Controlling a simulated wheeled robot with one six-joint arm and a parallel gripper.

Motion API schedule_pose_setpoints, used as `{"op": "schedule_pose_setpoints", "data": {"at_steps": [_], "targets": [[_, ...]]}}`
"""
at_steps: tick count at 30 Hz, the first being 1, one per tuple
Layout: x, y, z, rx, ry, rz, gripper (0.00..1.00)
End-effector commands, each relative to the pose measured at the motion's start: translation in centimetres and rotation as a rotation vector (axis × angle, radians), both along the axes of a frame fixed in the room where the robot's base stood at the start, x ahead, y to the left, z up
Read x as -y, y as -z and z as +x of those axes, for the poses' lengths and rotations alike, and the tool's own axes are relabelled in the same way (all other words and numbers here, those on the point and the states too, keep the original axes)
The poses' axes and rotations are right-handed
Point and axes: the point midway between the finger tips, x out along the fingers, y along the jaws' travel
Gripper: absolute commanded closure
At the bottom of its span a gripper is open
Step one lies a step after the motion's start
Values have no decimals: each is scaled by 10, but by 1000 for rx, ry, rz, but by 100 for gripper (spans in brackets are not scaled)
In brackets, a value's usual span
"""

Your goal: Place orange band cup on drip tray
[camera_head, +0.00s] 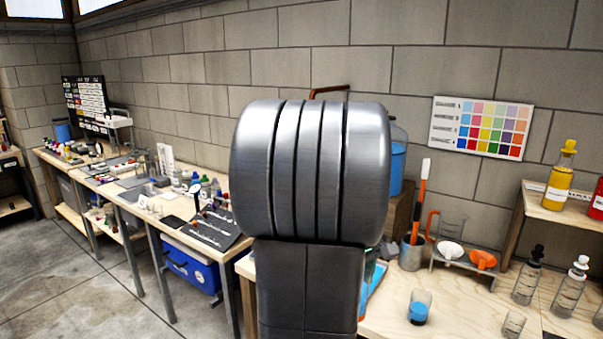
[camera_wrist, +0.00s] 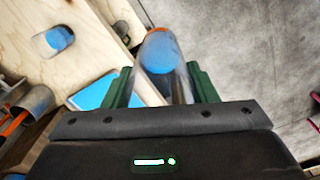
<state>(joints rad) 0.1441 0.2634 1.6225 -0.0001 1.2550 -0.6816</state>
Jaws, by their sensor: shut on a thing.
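My gripper (camera_wrist: 162,78) is shut on a clear cup (camera_wrist: 163,60) with blue liquid in it, its green fingers on either side. A reddish-orange tint shows at the cup's far rim; blur keeps me from telling a full band. A second clear cup with blue liquid (camera_wrist: 52,42) stands on the wooden bench, and it shows in the head view (camera_head: 419,308). A flat blue-topped thing (camera_wrist: 95,90) lies beside the left finger; I cannot tell whether it is the drip tray. In the head view my arm hides the gripper and held cup.
A metal holder with an orange-handled tool (camera_head: 412,250) and a rack with funnels (camera_head: 465,262) stand behind the second cup. Several glass bottles (camera_head: 526,280) stand at the right. The grey floor (camera_wrist: 250,50) shows right of the held cup.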

Motion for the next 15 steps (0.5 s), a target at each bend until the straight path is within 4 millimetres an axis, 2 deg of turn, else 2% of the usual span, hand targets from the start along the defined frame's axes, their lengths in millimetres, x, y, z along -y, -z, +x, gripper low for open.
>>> {"op": "schedule_pose_setpoints", "data": {"at_steps": [8,15], "targets": [[-9,25,17,-5,47,1,86],[-24,62,40,-6,121,0,86]]}}
